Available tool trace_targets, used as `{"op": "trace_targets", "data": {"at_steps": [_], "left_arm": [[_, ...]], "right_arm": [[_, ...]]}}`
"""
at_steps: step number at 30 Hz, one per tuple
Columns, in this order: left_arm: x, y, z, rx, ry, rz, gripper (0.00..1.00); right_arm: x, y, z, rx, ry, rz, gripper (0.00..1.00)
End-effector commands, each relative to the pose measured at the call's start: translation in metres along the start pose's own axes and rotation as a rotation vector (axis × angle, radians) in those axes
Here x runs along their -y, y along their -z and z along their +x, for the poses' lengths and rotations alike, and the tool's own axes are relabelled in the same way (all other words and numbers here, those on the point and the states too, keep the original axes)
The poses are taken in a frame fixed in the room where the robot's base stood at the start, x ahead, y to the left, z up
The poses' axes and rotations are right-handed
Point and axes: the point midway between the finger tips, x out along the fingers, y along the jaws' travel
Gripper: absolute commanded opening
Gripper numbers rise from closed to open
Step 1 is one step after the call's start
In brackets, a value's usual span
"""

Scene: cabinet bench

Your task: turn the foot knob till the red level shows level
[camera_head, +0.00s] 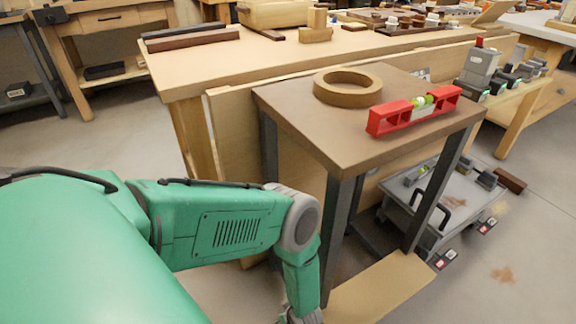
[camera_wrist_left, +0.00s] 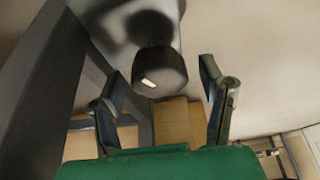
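The red level (camera_head: 415,110) lies on the brown top of a small dark-legged table (camera_head: 300,105). Its yellow-green vial shows, but the bubble is too small to read. In the left wrist view a dark round foot knob (camera_wrist_left: 160,72) with a small white mark hangs below a dark leg or foot. My left gripper (camera_wrist_left: 159,74) is open, with one finger on each side of the knob and a visible gap at both sides. In the head view my green left arm reaches down beside the table, and its gripper is cut off at the bottom edge. My right gripper is out of view.
A tan ring (camera_head: 348,87) lies on the tabletop behind the level. A wooden board (camera_head: 380,288) lies low by the table's legs. A grey cart (camera_head: 440,215) stands behind the legs at right. A long workbench (camera_head: 200,75) stands behind. Open floor lies at lower right.

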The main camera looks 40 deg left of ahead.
Motion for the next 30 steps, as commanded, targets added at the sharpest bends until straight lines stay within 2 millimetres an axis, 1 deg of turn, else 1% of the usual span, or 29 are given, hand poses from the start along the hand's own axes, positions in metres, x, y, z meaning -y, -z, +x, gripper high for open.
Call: {"op": "trace_targets", "data": {"at_steps": [4, 7, 12, 15, 21, 25, 30], "left_arm": [[-0.001, 0.0, -0.002, 0.0, 0.0, 0.0, 0.63], [-0.002, 0.0, -0.008, -0.001, -0.001, -0.001, 0.63], [-0.001, -0.003, -0.033, 0.003, 0.0, 0.003, 0.63], [0.0, -0.031, -0.041, 0.004, 0.0, 0.004, 0.63], [-0.001, -0.074, -0.059, 0.002, 0.0, 0.003, 0.63], [-0.001, -0.094, -0.067, 0.002, 0.0, 0.001, 0.63], [-0.001, -0.108, -0.073, 0.0, 0.0, 0.001, 0.63]], "right_arm": [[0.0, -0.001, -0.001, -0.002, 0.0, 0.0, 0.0], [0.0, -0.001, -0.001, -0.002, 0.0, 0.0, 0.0], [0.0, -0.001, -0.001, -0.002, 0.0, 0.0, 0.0], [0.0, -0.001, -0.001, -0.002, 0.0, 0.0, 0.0], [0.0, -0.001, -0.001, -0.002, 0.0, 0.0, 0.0], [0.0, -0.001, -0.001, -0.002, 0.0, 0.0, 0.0], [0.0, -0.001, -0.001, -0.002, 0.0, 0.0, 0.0]]}}
